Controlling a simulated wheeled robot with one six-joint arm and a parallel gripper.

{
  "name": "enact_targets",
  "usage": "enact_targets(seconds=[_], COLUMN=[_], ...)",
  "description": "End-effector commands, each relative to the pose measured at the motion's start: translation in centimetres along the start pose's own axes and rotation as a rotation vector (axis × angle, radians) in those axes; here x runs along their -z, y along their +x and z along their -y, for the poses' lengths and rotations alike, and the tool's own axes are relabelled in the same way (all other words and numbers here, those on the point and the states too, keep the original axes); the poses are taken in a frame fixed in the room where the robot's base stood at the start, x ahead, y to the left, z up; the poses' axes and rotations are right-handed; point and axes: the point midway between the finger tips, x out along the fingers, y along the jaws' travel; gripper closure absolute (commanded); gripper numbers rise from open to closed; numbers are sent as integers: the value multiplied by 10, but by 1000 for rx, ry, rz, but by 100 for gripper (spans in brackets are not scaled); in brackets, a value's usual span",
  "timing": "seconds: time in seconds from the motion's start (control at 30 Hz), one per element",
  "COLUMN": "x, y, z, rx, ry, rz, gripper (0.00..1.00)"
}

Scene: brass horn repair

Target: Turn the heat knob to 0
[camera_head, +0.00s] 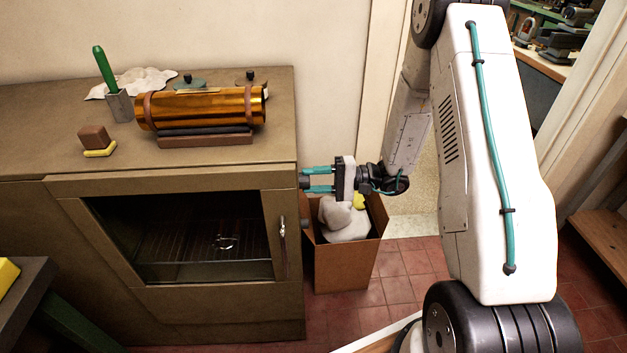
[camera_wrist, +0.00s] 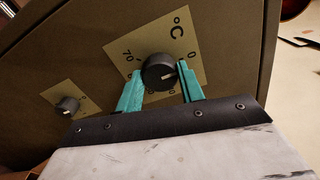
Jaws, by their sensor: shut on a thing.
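The heat knob (camera_wrist: 158,72) is a round black dial on a beige plate (camera_wrist: 188,45) marked °C, with 70 at the left and 0 at the right in the wrist view. A pale mark on the knob's face points toward the lower right, not clearly at a number. My gripper (camera_wrist: 160,75) has one teal finger on each side of the knob and is shut on it. In the head view my gripper (camera_head: 306,180) reaches the right side of the brown oven cabinet (camera_head: 170,310), where the knob is mostly hidden.
A second, smaller knob (camera_wrist: 67,105) sits on its own plate beside the heat knob. A cardboard box (camera_head: 340,268) with white cloth stands below my gripper. The oven door (camera_head: 160,297) is closed. An amber cylinder (camera_head: 205,108) lies on the cabinet top.

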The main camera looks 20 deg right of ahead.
Motion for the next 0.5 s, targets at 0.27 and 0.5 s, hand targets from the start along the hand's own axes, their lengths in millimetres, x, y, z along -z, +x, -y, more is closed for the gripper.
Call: enact_targets(seconds=[0.27,0.5], x=[0,0], y=[0,0], z=[0,0], rx=[-1,-1], ry=[0,1], rz=[-1,0], gripper=[43,41])
